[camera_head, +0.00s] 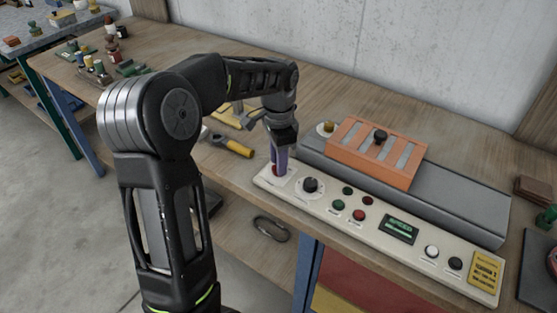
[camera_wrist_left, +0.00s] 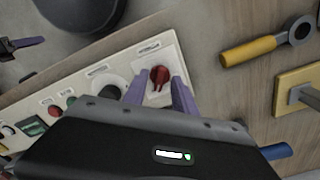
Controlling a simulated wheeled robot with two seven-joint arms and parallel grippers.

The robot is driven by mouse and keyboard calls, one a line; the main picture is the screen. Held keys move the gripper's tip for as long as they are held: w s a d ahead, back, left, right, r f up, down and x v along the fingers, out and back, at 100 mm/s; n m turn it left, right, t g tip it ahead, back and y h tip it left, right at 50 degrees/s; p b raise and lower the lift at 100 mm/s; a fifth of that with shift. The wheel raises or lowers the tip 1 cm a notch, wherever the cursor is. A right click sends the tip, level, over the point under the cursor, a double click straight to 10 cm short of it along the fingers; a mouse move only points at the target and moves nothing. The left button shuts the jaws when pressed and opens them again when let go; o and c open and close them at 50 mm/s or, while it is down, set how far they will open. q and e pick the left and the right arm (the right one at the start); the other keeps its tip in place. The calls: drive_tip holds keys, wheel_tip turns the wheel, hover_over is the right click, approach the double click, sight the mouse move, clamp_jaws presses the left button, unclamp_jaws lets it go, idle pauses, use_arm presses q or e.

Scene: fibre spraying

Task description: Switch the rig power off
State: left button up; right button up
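The cream control panel (camera_head: 378,232) lies along the bench front. A red rotary switch (camera_wrist_left: 159,77) on a pale square plate is at its left end. My left gripper (camera_head: 279,165) points down over that end and hides most of the switch in the head view. In the left wrist view its two purple fingers (camera_wrist_left: 159,90) are apart, one on each side of the red switch, with a gap showing around it. I cannot tell how far above the panel the fingertips are. My right gripper is not in view.
A black knob (camera_head: 310,185), green and red buttons, and a lit display (camera_head: 399,229) sit along the panel. Behind is a grey rig with an orange slotted cover (camera_head: 376,153). A yellow-handled tool (camera_head: 233,146) lies to the left.

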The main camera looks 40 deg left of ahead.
use_arm(q)
drive_tip(key=shift+f, duration=0.3)
clamp_jaws()
idle(0.5)
